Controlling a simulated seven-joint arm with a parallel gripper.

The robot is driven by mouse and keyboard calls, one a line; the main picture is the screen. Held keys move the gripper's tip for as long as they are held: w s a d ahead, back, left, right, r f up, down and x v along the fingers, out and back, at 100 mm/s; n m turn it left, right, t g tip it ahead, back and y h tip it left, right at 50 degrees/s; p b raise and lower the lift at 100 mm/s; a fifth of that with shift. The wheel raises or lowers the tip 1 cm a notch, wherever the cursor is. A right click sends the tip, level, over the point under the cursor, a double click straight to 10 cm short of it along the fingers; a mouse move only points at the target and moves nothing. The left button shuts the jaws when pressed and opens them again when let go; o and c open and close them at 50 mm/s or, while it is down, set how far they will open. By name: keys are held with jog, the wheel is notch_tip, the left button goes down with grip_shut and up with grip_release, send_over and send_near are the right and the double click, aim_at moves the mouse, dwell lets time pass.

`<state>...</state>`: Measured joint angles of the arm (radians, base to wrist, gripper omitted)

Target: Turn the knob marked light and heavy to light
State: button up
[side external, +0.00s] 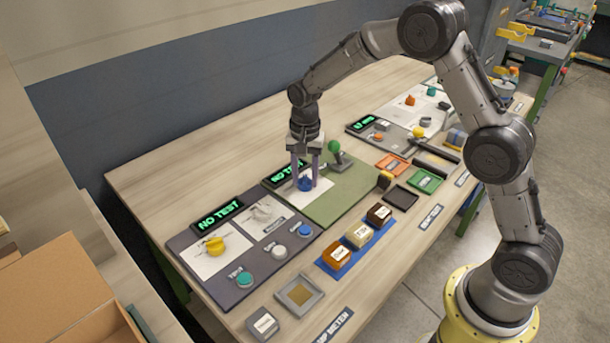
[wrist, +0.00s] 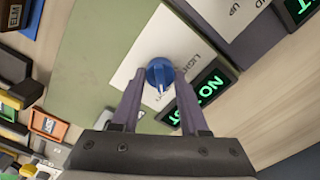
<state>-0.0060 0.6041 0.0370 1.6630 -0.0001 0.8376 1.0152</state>
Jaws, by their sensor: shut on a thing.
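The blue knob (side external: 305,185) stands on a white card on the green panel (side external: 345,195). In the wrist view the knob (wrist: 158,72) has a white pointer line aimed down toward my wrist. Part of the word LIGHT (wrist: 190,68) shows at its right; the rest of the marking is hidden or too small to read. My gripper (side external: 305,180) points down over the knob, with one purple finger on each side. It is shut on the knob, as the wrist view of the fingers (wrist: 160,78) also shows.
A lit NO TEST display (wrist: 208,92) is close beside the knob. A green-balled lever (side external: 334,147) stands just right of my gripper. A dark panel with a yellow knob (side external: 215,245) and several buttons lies at left. Labelled blocks (side external: 358,235) sit on a blue tray in front.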

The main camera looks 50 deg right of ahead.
grip_shut()
jog(key=n, duration=0.3)
jog(key=shift+n, duration=0.4)
jog(key=n, duration=0.5)
jog(key=shift+w+n, duration=0.1)
jog(key=shift+n, duration=0.2)
jog(key=n, duration=0.4)
jog(key=shift+a, duration=0.15)
jog(key=shift+r+n, duration=0.1)
jog(key=shift+n, duration=2.2)
jog(key=o, duration=1.1)
grip_release()
jog(key=shift+c, duration=0.2)
